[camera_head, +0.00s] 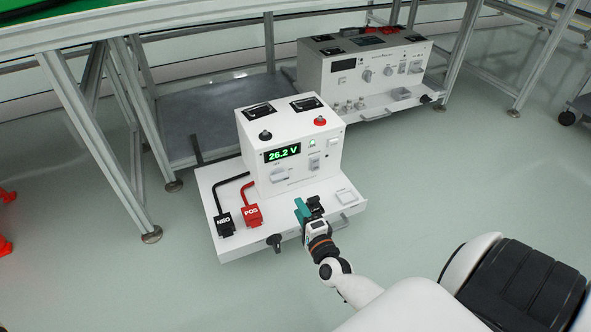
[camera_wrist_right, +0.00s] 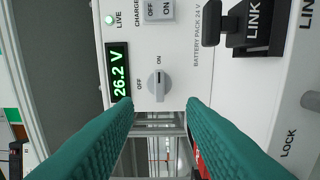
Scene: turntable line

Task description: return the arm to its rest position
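My right arm reaches in from the lower right in the camera_head view. Its gripper (camera_head: 307,209), with teal fingers, is above the front ledge of the white battery unit (camera_head: 262,185). In the wrist view the two teal fingers (camera_wrist_right: 160,112) are spread wide apart with nothing held between them. A grey rotary switch (camera_wrist_right: 159,86) marked OFF and ON shows beyond the gap. The unit's display (camera_head: 282,153) reads 26.2 V. A black LINK part (camera_wrist_right: 255,30) is at the upper right of the wrist view. My left gripper is not in view.
The black NEG connector (camera_head: 224,223) and red POS connector (camera_head: 252,214) sit on the ledge at left, with cables. A second white unit (camera_head: 361,74) stands behind at right. A metal-framed table (camera_head: 120,25) is overhead at the back. The floor (camera_head: 160,285) at lower left is clear.

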